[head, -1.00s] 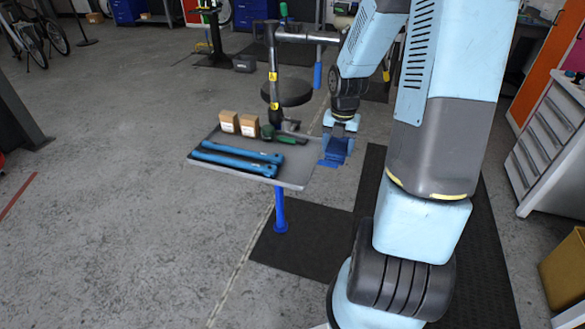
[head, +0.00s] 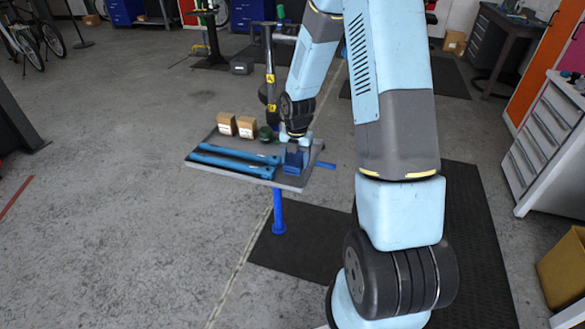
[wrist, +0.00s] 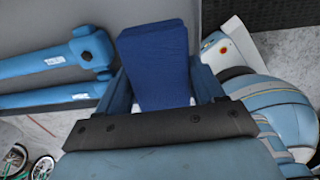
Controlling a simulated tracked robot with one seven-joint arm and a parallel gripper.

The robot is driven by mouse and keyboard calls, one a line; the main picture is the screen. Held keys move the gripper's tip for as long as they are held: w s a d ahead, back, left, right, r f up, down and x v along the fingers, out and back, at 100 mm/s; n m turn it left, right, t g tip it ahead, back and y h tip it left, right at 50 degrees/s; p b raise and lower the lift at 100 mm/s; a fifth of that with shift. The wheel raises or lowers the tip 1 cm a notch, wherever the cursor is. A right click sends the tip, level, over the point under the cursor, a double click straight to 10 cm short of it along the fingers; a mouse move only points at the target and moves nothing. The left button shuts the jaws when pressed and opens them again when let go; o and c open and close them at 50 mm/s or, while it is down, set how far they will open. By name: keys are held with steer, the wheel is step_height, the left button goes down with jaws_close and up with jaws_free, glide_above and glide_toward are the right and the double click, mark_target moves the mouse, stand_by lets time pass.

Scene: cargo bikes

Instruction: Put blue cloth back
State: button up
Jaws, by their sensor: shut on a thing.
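My gripper (head: 295,157) is over the right end of the grey tray (head: 292,182), just right of the blue bars there. It is shut on the dark blue cloth (wrist: 154,65), a folded, flat block that sticks out between the fingers in the wrist view. In the head view the cloth is hard to tell apart from the blue fingers. I cannot tell whether the cloth touches the tray.
Two blue bars (head: 225,162) lie along the tray's front. Two small cardboard boxes (head: 236,126) and a dark green tool (head: 266,134) stand behind them. A bike-stand post (head: 269,65) rises behind the tray. A white drawer cabinet (head: 545,140) is at right.

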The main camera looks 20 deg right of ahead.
steer(key=shift+w+a+f, duration=0.3)
steer(key=shift+a+f, duration=0.1)
steer(key=shift+f, duration=1.65)
steer(key=o, duration=0.8)
